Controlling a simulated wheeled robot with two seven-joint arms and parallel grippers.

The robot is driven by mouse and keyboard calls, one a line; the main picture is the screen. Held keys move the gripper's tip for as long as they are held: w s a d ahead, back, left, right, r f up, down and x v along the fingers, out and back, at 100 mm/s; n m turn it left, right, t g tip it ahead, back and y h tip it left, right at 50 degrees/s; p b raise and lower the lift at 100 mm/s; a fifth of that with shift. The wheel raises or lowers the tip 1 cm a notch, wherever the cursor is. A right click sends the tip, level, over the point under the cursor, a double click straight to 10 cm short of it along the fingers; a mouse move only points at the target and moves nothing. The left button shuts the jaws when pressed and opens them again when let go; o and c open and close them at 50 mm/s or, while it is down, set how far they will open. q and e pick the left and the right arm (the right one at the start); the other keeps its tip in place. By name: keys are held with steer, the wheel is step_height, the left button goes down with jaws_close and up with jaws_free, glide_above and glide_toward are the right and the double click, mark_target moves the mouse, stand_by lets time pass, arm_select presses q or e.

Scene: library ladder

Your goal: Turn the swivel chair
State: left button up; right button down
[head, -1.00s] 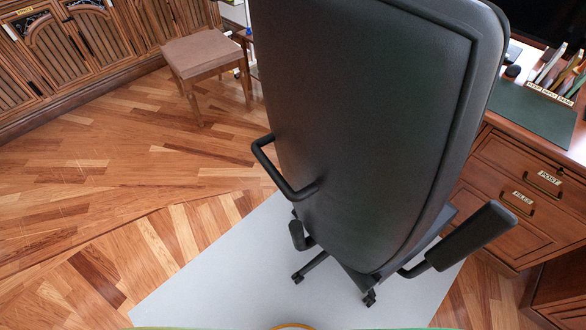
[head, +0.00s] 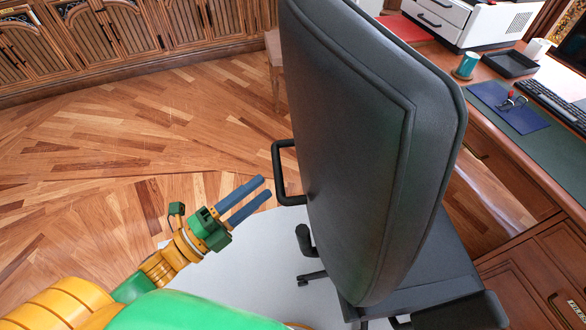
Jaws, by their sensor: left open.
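The black swivel chair (head: 365,150) stands upright in the middle of the head view, its tall backrest toward me. A black handle loop (head: 279,172) sticks out from the backrest's left side. A dark armrest (head: 460,312) shows at the lower right, and part of the seat shows below the backrest. My left gripper (head: 268,190) is open and empty, with its two blue fingers pointing right and up toward the handle loop. The fingertips appear close to the loop; I cannot tell whether they touch it. My right gripper is out of view.
A pale floor mat (head: 235,275) lies under the chair. Cabinets (head: 100,45) line the back left. The parquet floor (head: 130,130) at left is clear.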

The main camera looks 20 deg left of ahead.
mark_target(277, 168)
arm_select(q)
steer(key=x, duration=0.2)
steer(key=p+x, duration=0.1)
steer(key=x, duration=0.3)
steer(key=shift+w+a, duration=0.3)
steer(key=shift+a, duration=0.1)
steer(key=shift+w+d, duration=0.15)
steer(key=shift+d, duration=0.05)
steer(key=shift+a, duration=0.15)
steer(key=shift+c, duration=0.9)
jaws_close()
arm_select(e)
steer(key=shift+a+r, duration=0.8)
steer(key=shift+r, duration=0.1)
arm_select(q)
steer(key=shift+r, duration=0.15)
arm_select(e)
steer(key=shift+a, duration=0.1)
